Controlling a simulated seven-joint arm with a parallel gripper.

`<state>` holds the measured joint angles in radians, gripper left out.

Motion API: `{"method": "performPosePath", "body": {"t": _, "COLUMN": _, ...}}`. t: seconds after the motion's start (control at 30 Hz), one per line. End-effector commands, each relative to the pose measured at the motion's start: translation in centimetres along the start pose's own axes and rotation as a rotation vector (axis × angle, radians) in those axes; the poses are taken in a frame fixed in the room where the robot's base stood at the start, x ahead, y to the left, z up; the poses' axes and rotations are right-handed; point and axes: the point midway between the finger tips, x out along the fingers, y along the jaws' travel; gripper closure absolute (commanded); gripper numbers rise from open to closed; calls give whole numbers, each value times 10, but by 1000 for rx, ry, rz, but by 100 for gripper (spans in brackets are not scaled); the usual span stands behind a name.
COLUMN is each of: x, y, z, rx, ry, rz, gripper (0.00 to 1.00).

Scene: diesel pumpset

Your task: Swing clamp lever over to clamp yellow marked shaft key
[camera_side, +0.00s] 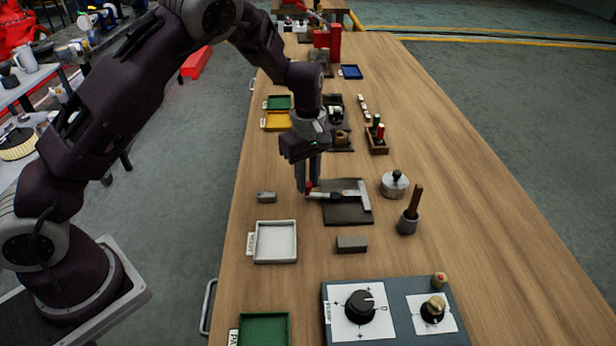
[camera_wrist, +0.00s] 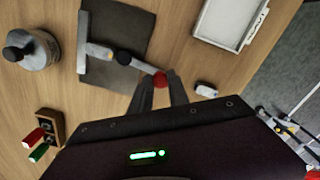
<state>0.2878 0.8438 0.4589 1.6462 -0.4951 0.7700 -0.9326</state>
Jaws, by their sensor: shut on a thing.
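The clamp lever (camera_side: 330,194) lies flat over a dark plate (camera_side: 347,214) on the bench. Its red knob (camera_wrist: 160,80) is between the fingertips of my gripper (camera_wrist: 164,84), which is shut on it. In the side view my gripper (camera_side: 308,187) points down at the plate's left edge. In the wrist view the lever (camera_wrist: 140,66) runs from the knob to a black pivot (camera_wrist: 124,57), with a light metal piece and crossbar (camera_wrist: 83,42) beyond.
A small grey block (camera_side: 266,197) lies left of the plate, and another grey block (camera_side: 351,244) in front. A white tray (camera_side: 275,260) sits front left. A lidded round pot (camera_side: 394,184) and a cup with a wooden handle (camera_side: 408,222) stand right. A dial panel (camera_side: 390,312) is nearest.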

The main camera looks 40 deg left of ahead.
Motion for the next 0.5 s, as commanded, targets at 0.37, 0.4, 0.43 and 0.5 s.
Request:
{"method": "performPosePath", "body": {"t": 0.37, "x": -1, "y": 1, "z": 0, "rx": -6, "ry": 0, "rz": 4, "gripper": 100}}
{"method": "performPosePath", "body": {"t": 0.4, "x": -1, "y": 1, "z": 0, "rx": -6, "ry": 0, "rz": 4, "gripper": 100}}
{"method": "performPosePath", "body": {"t": 0.43, "x": -1, "y": 1, "z": 0, "rx": -5, "ry": 0, "rz": 4, "gripper": 77}}
{"method": "performPosePath", "body": {"t": 0.5, "x": -1, "y": 1, "z": 0, "rx": -5, "ry": 0, "rz": 4, "gripper": 63}}
